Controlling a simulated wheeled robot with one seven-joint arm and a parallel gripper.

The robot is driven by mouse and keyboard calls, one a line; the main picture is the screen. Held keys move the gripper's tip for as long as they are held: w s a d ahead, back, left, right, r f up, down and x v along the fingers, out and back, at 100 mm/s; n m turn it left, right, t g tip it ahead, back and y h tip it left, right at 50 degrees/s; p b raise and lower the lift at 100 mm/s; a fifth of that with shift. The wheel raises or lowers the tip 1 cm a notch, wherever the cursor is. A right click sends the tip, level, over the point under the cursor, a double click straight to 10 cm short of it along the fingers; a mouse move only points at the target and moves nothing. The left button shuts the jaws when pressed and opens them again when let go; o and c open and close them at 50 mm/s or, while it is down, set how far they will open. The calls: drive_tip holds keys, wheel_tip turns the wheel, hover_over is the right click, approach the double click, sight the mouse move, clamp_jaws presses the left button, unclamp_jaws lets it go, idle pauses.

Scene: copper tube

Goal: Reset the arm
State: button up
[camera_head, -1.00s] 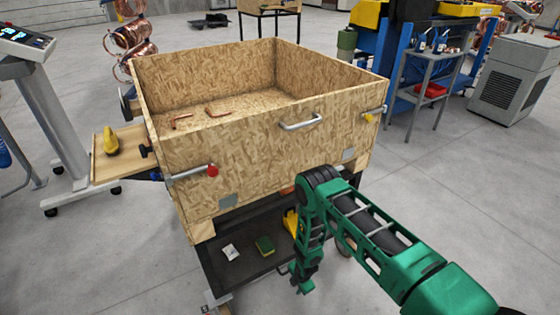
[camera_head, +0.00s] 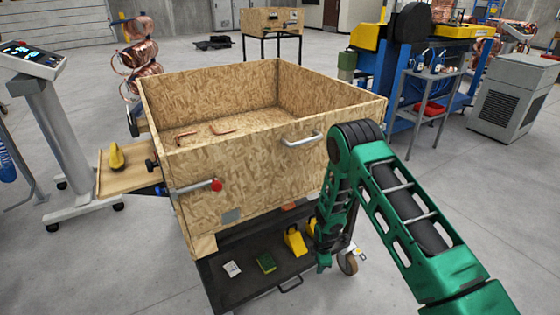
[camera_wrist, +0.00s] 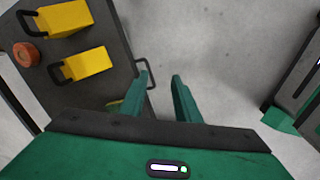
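My green arm crosses the right side of the head view. My gripper (camera_head: 323,266) hangs downward in front of the wooden crate, by the right part of the cart's lower shelf. In the wrist view, its two green fingers (camera_wrist: 160,77) are apart with nothing between them, and bare floor shows behind. Two bent copper tubes, one on the left (camera_head: 186,136) and one on the right (camera_head: 222,130), lie on the floor of the open wooden crate (camera_head: 240,175).
The cart's dark lower shelf (camera_head: 235,294) holds a green sponge (camera_head: 266,263) and yellow blocks (camera_head: 294,241); these blocks (camera_wrist: 85,64) also show beside the fingers in the wrist view. A grey tool stand (camera_head: 432,75) is at the right. Floor is open right of the cart.

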drive_tip(key=d+r+m, duration=0.2)
drive_tip(key=d+r, duration=0.1)
drive_tip(key=r, duration=0.3)
drive_tip(key=d+r+m+h, duration=0.1)
drive_tip(key=d+r+m, duration=0.1)
drive_tip(key=d+r, duration=0.3)
drive_tip(key=d+r+m, duration=0.1)
drive_tip(key=d+r, duration=0.1)
drive_tip(key=r, duration=0.6)
drive_tip(key=s+d+r+m, duration=0.4)
drive_tip(key=d+r, duration=0.1)
drive_tip(key=r, duration=0.4)
drive_tip(key=s+d+r+m, duration=0.3)
drive_tip(key=s+d+r, duration=0.15)
drive_tip(key=r, duration=0.45)
drive_tip(key=s+d+r+m, duration=0.1)
drive_tip(key=s+r+m, duration=0.3)
drive_tip(key=s, duration=0.6)
drive_tip(key=s+d+r+m+g, duration=0.1)
drive_tip(key=s+r+m, duration=0.3)
drive_tip(key=s, duration=0.7)
drive_tip(key=s+d+r+m+y, duration=0.1)
drive_tip(key=s+d+r+m, duration=0.2)
drive_tip(key=s, duration=0.8)
wheel_tip(320, 180, up, 4)
drive_tip(key=shift+d+r+m+g, duration=0.25)
drive_tip(key=shift+m+g, duration=0.15)
drive_tip(key=shift+m, duration=0.7)
drive_tip(key=shift+s, duration=0.1)
